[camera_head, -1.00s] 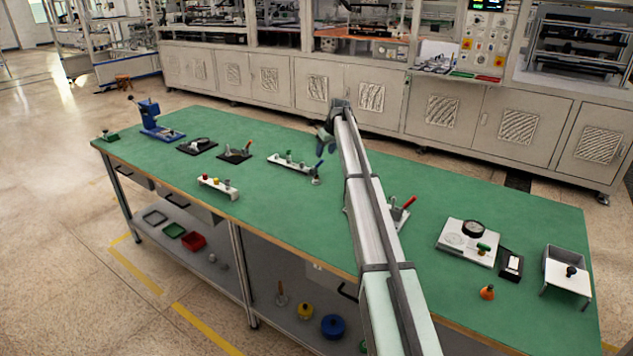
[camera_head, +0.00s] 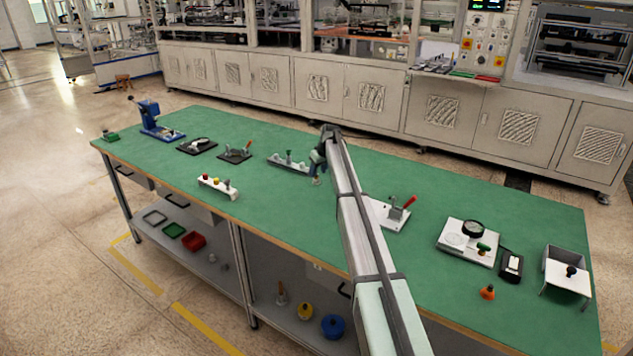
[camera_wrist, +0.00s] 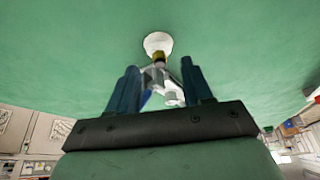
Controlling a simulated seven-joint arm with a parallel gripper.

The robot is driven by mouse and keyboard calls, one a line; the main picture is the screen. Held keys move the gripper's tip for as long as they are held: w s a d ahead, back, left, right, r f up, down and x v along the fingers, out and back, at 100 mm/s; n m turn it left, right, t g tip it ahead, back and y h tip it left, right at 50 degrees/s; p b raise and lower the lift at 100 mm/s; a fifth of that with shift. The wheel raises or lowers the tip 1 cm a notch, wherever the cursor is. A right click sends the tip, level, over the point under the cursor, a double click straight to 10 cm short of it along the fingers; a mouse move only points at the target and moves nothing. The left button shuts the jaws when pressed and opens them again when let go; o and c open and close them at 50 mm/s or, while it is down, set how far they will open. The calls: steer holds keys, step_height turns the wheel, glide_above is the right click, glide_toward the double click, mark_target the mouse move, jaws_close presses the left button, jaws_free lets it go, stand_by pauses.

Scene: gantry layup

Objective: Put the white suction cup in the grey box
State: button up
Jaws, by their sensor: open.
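My gripper (camera_head: 317,165) is low over the middle of the green table, in the head view. In the wrist view its two dark blue fingers (camera_wrist: 160,67) are spread apart. The white suction cup (camera_wrist: 158,42) shows there as a round white disc with a brass-coloured fitting, just beyond and between the fingertips. In the head view a small pale part of the cup (camera_head: 316,181) shows beneath the gripper; the rest is hidden. I cannot tell whether the fingers touch it. A shallow grey box (camera_head: 155,217) sits on the lower shelf at the left.
Beside the grey box are a green tray (camera_head: 174,230) and a red bin (camera_head: 194,242). A rack (camera_head: 282,164) lies left of my gripper, and a red-handled clamp (camera_head: 397,213) is at its right. A grey-white stand (camera_head: 567,276) is at the far right. The table's front middle is clear.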

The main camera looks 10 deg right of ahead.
mark_target(317, 179)
steer(key=shift+x, duration=1.2)
jaws_close()
